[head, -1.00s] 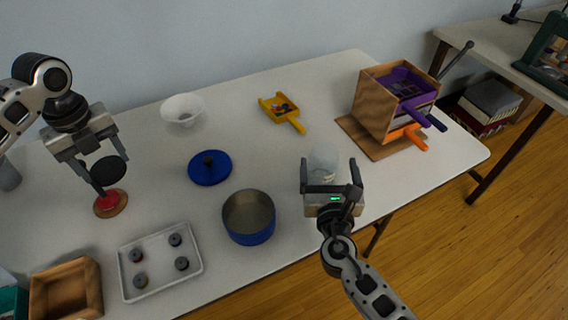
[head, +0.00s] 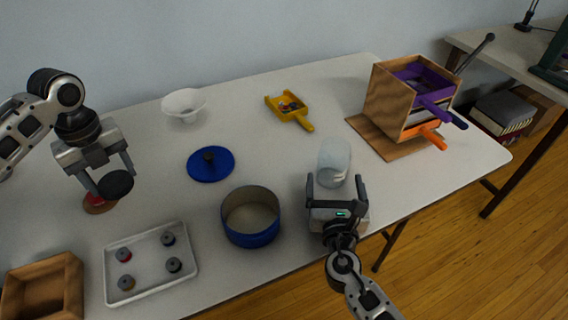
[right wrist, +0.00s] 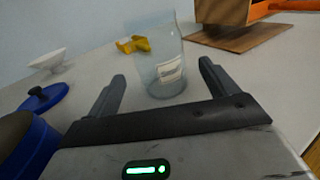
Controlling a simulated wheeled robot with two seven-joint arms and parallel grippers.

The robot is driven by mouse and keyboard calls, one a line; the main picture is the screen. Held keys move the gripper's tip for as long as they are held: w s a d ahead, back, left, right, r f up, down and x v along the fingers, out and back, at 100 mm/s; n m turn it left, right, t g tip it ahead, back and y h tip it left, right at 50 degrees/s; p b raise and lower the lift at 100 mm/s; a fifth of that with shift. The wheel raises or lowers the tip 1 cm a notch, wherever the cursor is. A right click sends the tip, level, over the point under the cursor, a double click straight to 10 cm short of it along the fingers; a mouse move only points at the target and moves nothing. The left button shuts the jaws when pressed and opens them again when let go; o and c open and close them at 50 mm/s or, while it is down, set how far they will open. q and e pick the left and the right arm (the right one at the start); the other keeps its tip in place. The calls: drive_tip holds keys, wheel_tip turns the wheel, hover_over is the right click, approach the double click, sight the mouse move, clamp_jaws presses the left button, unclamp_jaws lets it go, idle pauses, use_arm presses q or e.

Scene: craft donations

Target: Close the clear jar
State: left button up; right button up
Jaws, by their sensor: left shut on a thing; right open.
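The clear jar (head: 334,160) stands upright and open-topped near the table's front edge, with a pale label low on its side. It also shows in the right wrist view (right wrist: 160,65), just beyond the fingertips. My right gripper (head: 336,182) is open right in front of the jar, its fingers pointing at it with nothing gripped. My left gripper (head: 107,184) is shut on a dark round lid (head: 116,184), held in the air at the left, above and beside a red-topped piece on a round wooden base (head: 99,204), which the lid partly hides.
A blue pot (head: 250,228) stands left of the jar, its blue lid (head: 211,164) behind it. A white tray (head: 150,286) with several small knobbed pieces, a wooden box (head: 42,290), white bowl (head: 184,103), yellow scoop (head: 290,111) and wooden drawer cabinet (head: 402,100) surround them.

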drive_tip(key=w, duration=0.4)
drive_tip(key=w+b, duration=0.1)
drive_tip(key=w, duration=0.1)
drive_tip(key=shift+w+d, duration=0.15)
drive_tip(key=shift+d, duration=0.25)
drive_tip(key=c, duration=1.1)
